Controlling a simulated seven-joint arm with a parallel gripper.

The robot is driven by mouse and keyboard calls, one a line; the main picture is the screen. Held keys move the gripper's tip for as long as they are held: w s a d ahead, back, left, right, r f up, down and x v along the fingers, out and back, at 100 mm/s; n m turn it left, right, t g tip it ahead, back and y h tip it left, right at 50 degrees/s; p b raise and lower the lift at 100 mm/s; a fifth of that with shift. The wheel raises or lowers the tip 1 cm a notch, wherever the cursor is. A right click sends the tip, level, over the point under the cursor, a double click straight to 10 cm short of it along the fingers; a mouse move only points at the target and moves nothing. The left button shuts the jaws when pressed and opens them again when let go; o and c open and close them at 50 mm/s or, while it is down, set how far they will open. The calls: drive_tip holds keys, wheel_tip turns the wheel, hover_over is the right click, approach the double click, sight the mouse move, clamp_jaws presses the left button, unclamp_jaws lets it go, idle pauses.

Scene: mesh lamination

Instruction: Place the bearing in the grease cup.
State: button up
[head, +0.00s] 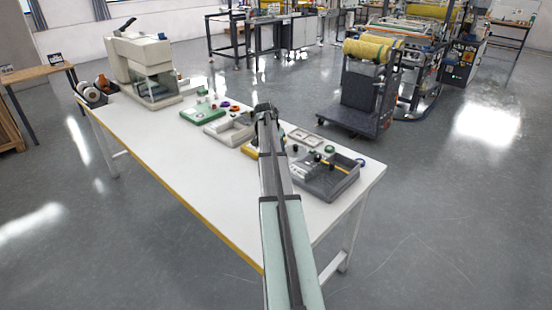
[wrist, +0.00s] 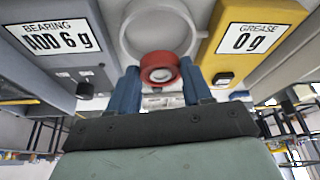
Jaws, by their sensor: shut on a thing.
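In the wrist view my gripper (wrist: 160,84) has two blue fingers, shut on a small red ring (wrist: 160,60). I cannot tell for sure that this ring is the bearing. Beyond it is a pale round rim (wrist: 128,30), which may be a cup or dish; the ring overlaps its near edge in the picture, and I cannot tell whether they touch. A yellow unit with a GREASE sign (wrist: 246,38) reading "0 g" is at right. In the head view my arm hides much of the work spot.
A white table (head: 205,190) bears a dark grey tray (head: 345,185) at right, a light grey tray (head: 215,132) and a green base (head: 192,115) left of my arm. A beige machine (head: 143,65) stands at the far left. The table's near left part is clear.

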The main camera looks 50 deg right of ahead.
drive_tip(key=shift+f, duration=2.8)
drive_tip(key=shift+f, duration=0.15)
drive_tip(key=o, duration=0.8)
drive_tip(key=v, duration=1.2)
drive_tip(key=shift+d, duration=0.1)
